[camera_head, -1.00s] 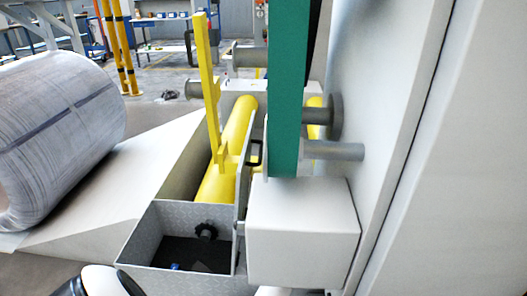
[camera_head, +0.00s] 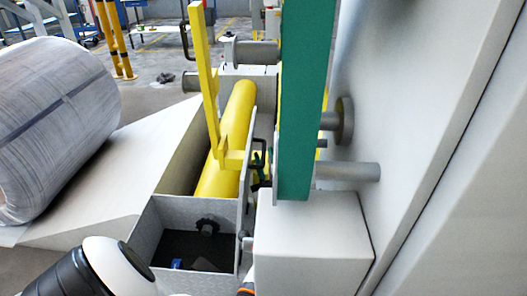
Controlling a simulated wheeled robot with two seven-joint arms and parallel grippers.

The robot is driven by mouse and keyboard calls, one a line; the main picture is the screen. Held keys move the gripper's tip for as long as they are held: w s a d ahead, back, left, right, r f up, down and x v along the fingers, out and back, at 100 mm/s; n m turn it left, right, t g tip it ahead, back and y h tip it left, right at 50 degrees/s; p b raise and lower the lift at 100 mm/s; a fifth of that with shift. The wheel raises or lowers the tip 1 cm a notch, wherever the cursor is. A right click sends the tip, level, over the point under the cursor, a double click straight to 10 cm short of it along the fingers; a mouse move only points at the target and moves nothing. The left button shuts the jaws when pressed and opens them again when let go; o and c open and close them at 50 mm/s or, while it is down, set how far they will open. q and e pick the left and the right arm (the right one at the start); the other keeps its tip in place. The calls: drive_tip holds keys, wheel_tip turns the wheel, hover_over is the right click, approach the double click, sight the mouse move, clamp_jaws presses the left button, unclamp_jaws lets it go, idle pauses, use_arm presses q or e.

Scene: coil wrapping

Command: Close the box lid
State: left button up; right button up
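The grey metal box (camera_head: 160,222) is open at the bottom centre, and its dark interior shows. Its lid (camera_head: 246,185) stands upright along the box's right side, seen nearly edge-on. A dark handle (camera_head: 259,148) is on the lid's right face. My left arm, white and black, enters at the bottom left, in front of the box. A small dark and green shape (camera_head: 262,172) is just below the handle; I cannot tell whether it is part of my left gripper. No gripper fingers show clearly. My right gripper is out of view.
A yellow roller (camera_head: 222,165) and yellow upright bar (camera_head: 205,80) are behind the box. A green column (camera_head: 303,110) and white block (camera_head: 312,245) are close on the lid's right. A large wrapped coil (camera_head: 55,125) is at left.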

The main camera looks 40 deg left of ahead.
use_arm(q)
drive_tip(key=shift+a+r, duration=0.15)
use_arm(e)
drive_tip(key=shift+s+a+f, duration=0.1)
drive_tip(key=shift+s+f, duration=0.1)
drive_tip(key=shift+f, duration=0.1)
use_arm(q)
clamp_jaws()
